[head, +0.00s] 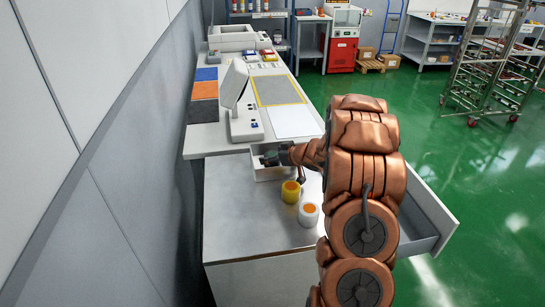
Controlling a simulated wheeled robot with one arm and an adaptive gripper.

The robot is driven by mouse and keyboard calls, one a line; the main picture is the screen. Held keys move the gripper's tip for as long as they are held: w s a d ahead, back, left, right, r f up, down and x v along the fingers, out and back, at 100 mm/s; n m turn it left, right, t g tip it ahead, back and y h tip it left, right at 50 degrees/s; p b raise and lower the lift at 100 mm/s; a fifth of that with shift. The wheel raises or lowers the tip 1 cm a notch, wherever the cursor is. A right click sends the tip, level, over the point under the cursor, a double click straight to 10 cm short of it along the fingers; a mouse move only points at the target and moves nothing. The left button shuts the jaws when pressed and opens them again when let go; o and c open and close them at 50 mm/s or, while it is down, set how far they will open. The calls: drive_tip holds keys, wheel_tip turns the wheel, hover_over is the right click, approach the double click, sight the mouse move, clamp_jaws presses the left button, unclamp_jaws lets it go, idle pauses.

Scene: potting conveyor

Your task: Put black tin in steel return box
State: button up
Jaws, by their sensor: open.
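My gripper (270,158) is at the end of my copper-coloured arm, at a small pale open box (268,174) on the steel worktop. The gripper points left and its dark fingers are over or inside the box's opening; I cannot tell how deep. The gripper is open. I cannot pick out a black tin for certain, as the dark shape at the box may be only my fingers. The pale box may be the steel return box; no label is readable.
A yellow tin (290,191) and a white tin (308,215), both orange on top, stand on the steel worktop (240,225) in front of the box. A white machine (246,110) stands behind. An open drawer (422,240) juts out right. A grey wall runs along the left.

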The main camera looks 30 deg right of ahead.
drive_tip(key=s+r+m+g+h+b, duration=0.1)
drive_tip(key=s+r+m+g+h, duration=0.25)
drive_tip(key=s+r+h, duration=0.8)
drive_tip(key=s+a+f+g+y, duration=0.1)
drive_tip(key=s+a+g+y, duration=0.3)
drive_tip(key=s+a, duration=1)
drive_tip(key=s+a+f+n+g+y, duration=0.1)
drive_tip(key=s+a+g+y, duration=0.4)
drive_tip(key=s+a, duration=0.9)
drive_tip(key=s+g, duration=0.1)
drive_tip(key=s, duration=0.7)
drive_tip(key=shift+a, duration=0.4)
